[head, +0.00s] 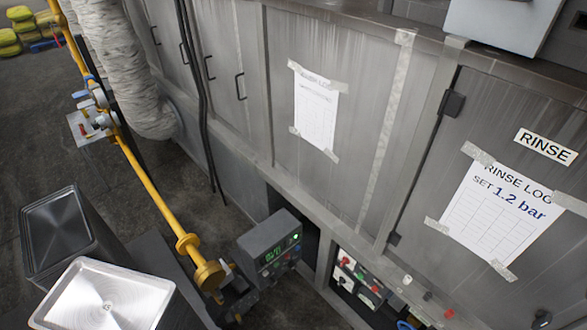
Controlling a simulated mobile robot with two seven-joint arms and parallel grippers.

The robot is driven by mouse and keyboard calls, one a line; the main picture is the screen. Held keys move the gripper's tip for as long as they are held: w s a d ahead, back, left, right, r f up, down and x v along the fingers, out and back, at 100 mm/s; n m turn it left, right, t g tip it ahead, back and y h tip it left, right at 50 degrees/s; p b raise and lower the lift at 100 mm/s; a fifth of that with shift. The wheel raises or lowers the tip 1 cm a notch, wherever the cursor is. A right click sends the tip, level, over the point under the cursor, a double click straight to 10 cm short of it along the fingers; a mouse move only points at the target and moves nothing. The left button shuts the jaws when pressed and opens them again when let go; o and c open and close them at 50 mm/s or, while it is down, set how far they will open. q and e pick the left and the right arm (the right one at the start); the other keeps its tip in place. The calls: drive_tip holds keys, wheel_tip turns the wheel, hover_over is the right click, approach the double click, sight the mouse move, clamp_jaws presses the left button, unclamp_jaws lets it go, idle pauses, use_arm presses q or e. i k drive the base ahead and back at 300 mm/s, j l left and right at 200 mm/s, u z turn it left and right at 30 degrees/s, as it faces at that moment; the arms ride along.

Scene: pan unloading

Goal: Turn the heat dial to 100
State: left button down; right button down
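No heat dial can be made out clearly in the head view. A small dark grey control box (268,250) stands at the lower middle, with a lit green display, a green light and small controls on its front. The figures on it are too small to read. A second panel (360,279) with red, green and white controls is set low in the machine front to its right. I cannot tell whether either carries the dial. Neither of my grippers is in view.
A yellow pipe (152,190) runs diagonally down to a flange by the control box. Two metal pans or bins (104,300) (55,232) fill the lower left. Grey machine doors with a rinse log sheet (497,215) stand at the right. Dark floor (45,120) lies open at left.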

sight(292, 265)
drive_tip(key=l+u, duration=0.45)
drive_tip(key=l, duration=0.4)
drive_tip(key=l+u, duration=0.4)
drive_tip(key=l, duration=0.5)
drive_tip(key=i+j, duration=0.25)
drive_tip(key=j, duration=0.15)
drive_tip(key=i+j+z, duration=0.1)
drive_tip(key=i+j, duration=0.2)
drive_tip(key=j, duration=0.15)
